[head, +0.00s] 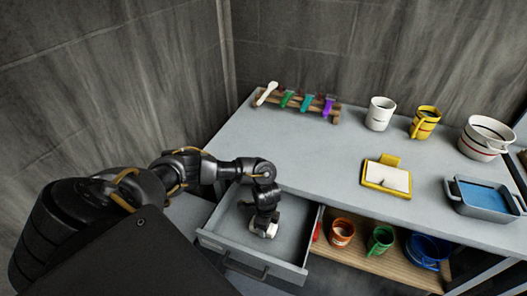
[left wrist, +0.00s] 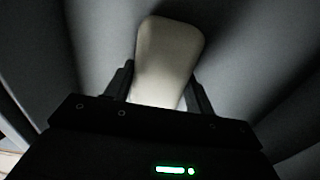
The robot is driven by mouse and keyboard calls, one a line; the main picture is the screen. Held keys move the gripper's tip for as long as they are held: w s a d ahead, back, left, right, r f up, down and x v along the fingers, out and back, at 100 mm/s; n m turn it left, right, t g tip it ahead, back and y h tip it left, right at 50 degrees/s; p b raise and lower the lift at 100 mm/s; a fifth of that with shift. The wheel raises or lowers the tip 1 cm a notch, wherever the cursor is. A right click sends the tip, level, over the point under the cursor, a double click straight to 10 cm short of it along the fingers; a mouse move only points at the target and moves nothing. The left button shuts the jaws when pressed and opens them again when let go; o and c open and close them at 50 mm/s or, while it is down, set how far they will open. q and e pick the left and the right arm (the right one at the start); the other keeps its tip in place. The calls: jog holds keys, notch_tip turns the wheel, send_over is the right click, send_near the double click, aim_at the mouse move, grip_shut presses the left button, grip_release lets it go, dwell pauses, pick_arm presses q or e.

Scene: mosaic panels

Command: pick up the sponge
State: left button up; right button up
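A pale, off-white block with rounded corners, which looks like the sponge (left wrist: 168,55), lies between the two fingers of my left gripper (left wrist: 160,85) in the left wrist view. The fingers run along both its sides, very close to it; I cannot tell whether they press on it. In the head view my left gripper (head: 263,226) points down inside an open grey drawer (head: 233,232). A small white part of the sponge (head: 271,231) shows at its tip, and the rest is hidden. My right gripper is not in view.
The grey tabletop (head: 335,165) above the drawer bears a rack of coloured clips (head: 300,102), a white mug (head: 380,113), a yellow mug (head: 425,122), a bowl (head: 486,137), a yellow-framed panel (head: 386,176) and a blue-filled tray (head: 459,205). Cups stand on the wooden shelf (head: 360,263) below.

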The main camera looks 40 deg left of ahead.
pick_arm(q)
jog(key=shift+c, duration=1)
